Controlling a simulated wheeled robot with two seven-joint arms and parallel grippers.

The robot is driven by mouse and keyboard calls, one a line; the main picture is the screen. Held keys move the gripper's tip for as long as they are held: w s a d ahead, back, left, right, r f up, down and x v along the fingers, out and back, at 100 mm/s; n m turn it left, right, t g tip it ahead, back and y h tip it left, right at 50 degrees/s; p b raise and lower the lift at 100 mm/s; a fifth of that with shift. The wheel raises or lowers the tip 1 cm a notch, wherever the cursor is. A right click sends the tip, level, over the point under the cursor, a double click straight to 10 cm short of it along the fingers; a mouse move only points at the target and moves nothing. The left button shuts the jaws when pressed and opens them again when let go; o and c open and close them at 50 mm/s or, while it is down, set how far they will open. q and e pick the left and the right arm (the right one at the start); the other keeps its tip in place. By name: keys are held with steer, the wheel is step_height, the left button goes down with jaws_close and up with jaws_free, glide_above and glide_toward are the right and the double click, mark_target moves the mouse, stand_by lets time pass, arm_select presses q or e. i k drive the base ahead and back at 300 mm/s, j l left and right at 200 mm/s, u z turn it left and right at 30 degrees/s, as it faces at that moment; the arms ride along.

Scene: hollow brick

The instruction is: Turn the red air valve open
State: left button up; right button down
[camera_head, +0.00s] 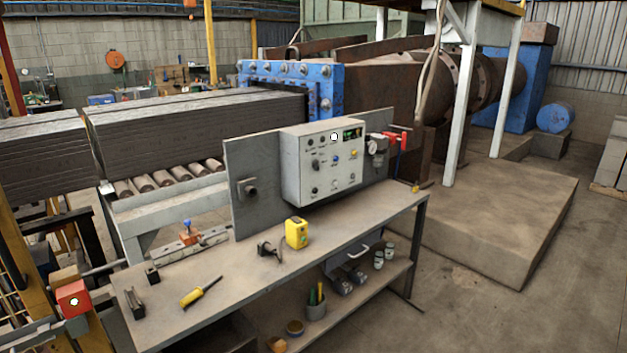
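The red air valve (402,142) is at the right end of the grey upright panel (238,200) at the back of the workbench. It is small in the view, and I cannot tell how far its handle is turned. A pressure gauge with a regulator (379,150) sits just left of it. Neither of my grippers is in view.
The workbench (225,292) carries a control box (320,183), a yellow box (297,233), a yellow screwdriver (201,292) and a dark clamp-like tool (268,250). Stacked slabs lie on rollers behind it. Open concrete floor (500,300) lies to the right.

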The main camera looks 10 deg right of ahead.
mark_target(404, 139)
steer(key=i+l, duration=0.2)
steer(key=l, duration=0.2)
steer(key=i+l, duration=0.15)
steer(key=l, duration=0.25)
steer(key=i+l, duration=0.2)
steer(key=l, duration=0.15)
steer(key=i+l, duration=0.15)
steer(key=l, duration=0.25)
steer(key=i+l, duration=0.2)
steer(key=l, duration=0.2)
steer(key=i+l, duration=0.15)
steer(key=l, duration=0.25)
